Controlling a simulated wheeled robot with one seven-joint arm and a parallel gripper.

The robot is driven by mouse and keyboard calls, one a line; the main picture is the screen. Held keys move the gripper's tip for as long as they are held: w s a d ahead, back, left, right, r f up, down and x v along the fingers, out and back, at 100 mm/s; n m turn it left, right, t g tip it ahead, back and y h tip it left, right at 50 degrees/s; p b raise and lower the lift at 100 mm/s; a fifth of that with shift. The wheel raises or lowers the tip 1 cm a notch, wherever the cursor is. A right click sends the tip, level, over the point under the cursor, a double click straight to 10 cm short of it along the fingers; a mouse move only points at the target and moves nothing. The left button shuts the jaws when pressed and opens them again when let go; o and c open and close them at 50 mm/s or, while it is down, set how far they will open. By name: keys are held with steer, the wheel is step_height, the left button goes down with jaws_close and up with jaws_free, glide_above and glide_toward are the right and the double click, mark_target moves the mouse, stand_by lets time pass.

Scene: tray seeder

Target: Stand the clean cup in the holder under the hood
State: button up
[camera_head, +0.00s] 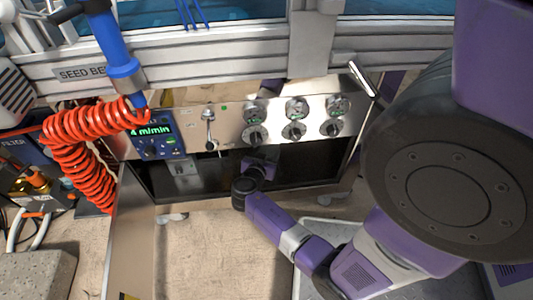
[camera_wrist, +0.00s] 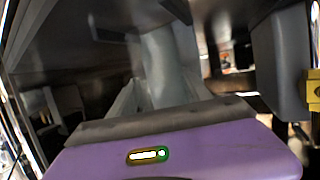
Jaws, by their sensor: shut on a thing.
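My gripper (camera_head: 262,166) reaches into the dark opening under the metal control panel in the head view; its fingertips are hidden there. In the wrist view my gripper (camera_wrist: 160,85) is shut on a pale grey, smooth, rounded thing, which looks like the cup (camera_wrist: 165,65). The cup's rim and base cannot be made out, nor whether it touches anything below. A small pale metal bracket (camera_head: 186,178) stands in the opening at the left; I cannot tell whether it is the holder. The hood's dark inner wall (camera_wrist: 75,60) fills the left of the wrist view.
The control panel (camera_head: 270,122) with gauges and knobs sits just above my arm. A red coiled hose (camera_head: 75,155) hangs at the left. In the wrist view a dark grey block (camera_wrist: 280,65) stands close at the right. Bare floor (camera_head: 215,250) lies in front of the opening.

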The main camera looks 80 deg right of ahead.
step_height(320, 180, down, 3)
steer(key=shift+r+y, duration=0.15)
steer(key=shift+y, duration=0.15)
steer(key=o, duration=1.6)
steer(key=shift+s+a+r+p, duration=0.2)
steer(key=shift+a+r+p, duration=0.3)
steer(key=shift+r+p, duration=0.1)
steer(key=p+v, duration=0.1)
steer(key=v, duration=0.4)
steer(key=r+p+v, duration=0.1)
steer(key=v, duration=0.1)
steer(key=shift+w+d+r+p, duration=0.1)
steer(key=shift+w+r+p, duration=0.1)
steer(key=shift+p, duration=0.1)
